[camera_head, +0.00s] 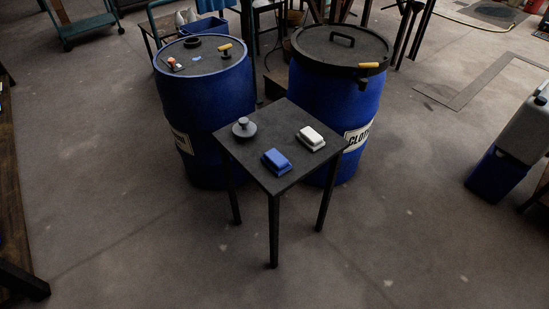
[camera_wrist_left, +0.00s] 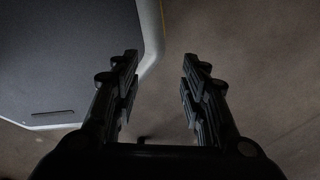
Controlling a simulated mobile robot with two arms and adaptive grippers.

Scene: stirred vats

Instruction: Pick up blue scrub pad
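The blue scrub pad (camera_head: 277,161) lies flat on a small dark table (camera_head: 258,179), near its front left edge. A white pad (camera_head: 311,138) lies behind it to the right on the same table. A grey knobbed weight or stopper (camera_head: 244,128) stands at the table's back left. My left gripper (camera_wrist_left: 160,75) shows in the left wrist view with its two fingers apart and nothing between them, above bare floor. Neither gripper shows in the head view, so the pad is well apart from my left gripper. My right gripper is in no view.
A blue and grey container (camera_head: 510,145) stands at far right. Floor in front is clear.

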